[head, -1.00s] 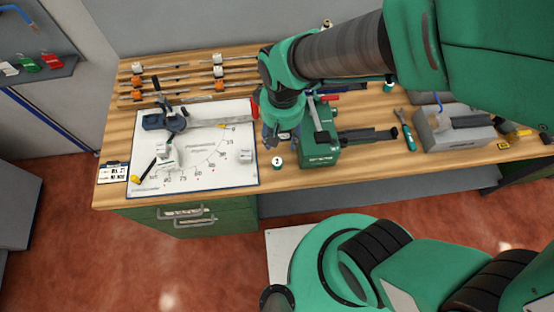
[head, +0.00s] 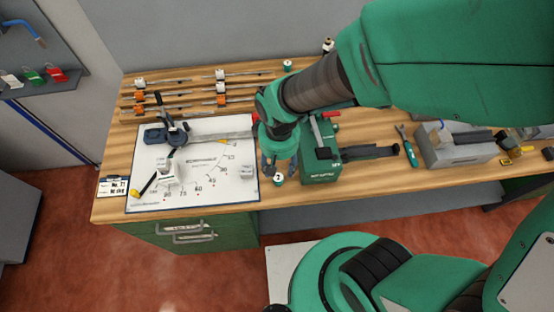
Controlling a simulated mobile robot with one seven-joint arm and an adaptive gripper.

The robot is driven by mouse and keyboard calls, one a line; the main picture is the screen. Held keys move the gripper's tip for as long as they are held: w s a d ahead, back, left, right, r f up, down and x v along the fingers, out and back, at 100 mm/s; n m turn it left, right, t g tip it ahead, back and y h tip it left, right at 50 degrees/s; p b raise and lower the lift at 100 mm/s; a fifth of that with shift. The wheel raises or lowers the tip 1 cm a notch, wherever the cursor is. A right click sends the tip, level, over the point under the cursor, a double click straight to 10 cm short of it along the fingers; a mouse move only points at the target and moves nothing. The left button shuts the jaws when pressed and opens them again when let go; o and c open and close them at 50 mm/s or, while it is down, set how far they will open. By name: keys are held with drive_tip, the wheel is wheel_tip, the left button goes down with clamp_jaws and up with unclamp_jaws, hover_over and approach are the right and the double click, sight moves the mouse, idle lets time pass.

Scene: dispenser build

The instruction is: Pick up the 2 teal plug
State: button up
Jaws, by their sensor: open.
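The teal plug with a white top marked 2 (head: 278,178) stands on the wooden bench near its front edge, between the white board and the green box. My gripper (head: 278,170) is open above it, pointing down. Its fingers show to the left and right of the plug's upper side in the head view. I cannot tell how much height is left between the fingertips and the plug, or whether they touch it. The gripper holds nothing that I can see.
The green box (head: 320,172) stands close on the right of the gripper. The white board (head: 215,190) with a dial tool lies on the left. A similar white-topped plug (head: 288,65) stands at the back. A grey block (head: 445,150) is farther right.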

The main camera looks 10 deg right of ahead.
sight(278, 177)
drive_tip(key=shift+f, duration=2)
drive_tip(key=shift+f+b, duration=0.1)
drive_tip(key=shift+b, duration=0.2)
drive_tip(key=shift+f+b, duration=0.65)
drive_tip(key=shift+f, duration=1.85)
drive_tip(key=shift+c, duration=0.5)
clamp_jaws()
